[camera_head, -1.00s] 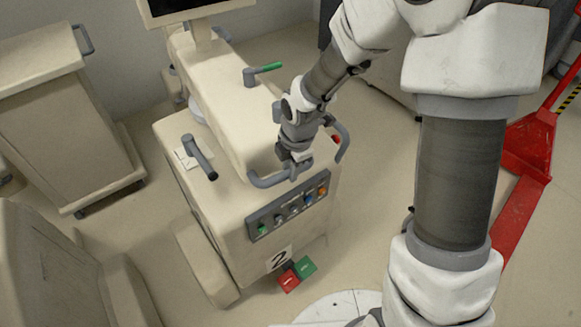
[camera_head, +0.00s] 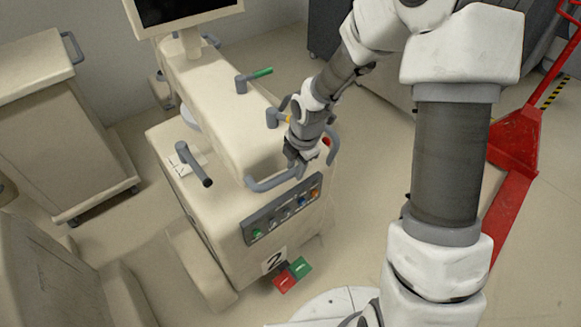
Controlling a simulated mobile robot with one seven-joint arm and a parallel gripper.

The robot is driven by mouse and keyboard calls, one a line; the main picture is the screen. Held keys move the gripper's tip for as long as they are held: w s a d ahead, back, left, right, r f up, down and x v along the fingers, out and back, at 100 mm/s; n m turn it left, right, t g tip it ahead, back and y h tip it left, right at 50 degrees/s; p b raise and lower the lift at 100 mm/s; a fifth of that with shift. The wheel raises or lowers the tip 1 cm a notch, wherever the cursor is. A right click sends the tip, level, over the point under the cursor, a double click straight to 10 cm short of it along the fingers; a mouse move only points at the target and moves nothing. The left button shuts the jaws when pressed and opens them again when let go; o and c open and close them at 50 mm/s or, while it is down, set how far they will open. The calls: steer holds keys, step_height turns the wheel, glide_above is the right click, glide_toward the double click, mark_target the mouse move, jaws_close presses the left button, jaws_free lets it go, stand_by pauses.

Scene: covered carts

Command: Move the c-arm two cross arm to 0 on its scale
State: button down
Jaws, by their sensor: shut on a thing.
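The c-arm two is the beige cart (camera_head: 185,185) with a "2" label (camera_head: 274,260) low on its front. Its cross arm (camera_head: 215,112) is the long beige block on top, with a grey curved bar handle (camera_head: 266,185) at its near end. My gripper (camera_head: 299,163) is shut on the right part of this bar, and its fingertips are partly hidden.
A grey panel with coloured knobs (camera_head: 283,208) is on the cart's front. A dark-ended lever (camera_head: 194,164) stands left of the cross arm. A monitor (camera_head: 187,12) rises behind. Beige carts stand left; a red frame (camera_head: 515,140) is at right. Red and green pedals lie on the floor.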

steer(key=shift+w+d+r+p, duration=0.2)
steer(key=shift+w+d+p, duration=0.1)
steer(key=shift+w+d, duration=0.6)
steer(key=shift+d, duration=0.1)
steer(key=c, duration=1.1)
jaws_free()
steer(key=o, duration=0.4)
steer(key=shift+s, duration=0.2)
steer(key=shift+o, duration=0.2)
steer(key=shift+a+f, duration=0.1)
steer(key=shift+a, duration=0.1)
steer(key=shift+s, duration=0.1)
step_height(320, 180, up, 17)
steer(key=s+d+p, duration=0.2)
steer(key=shift+s, duration=0.4)
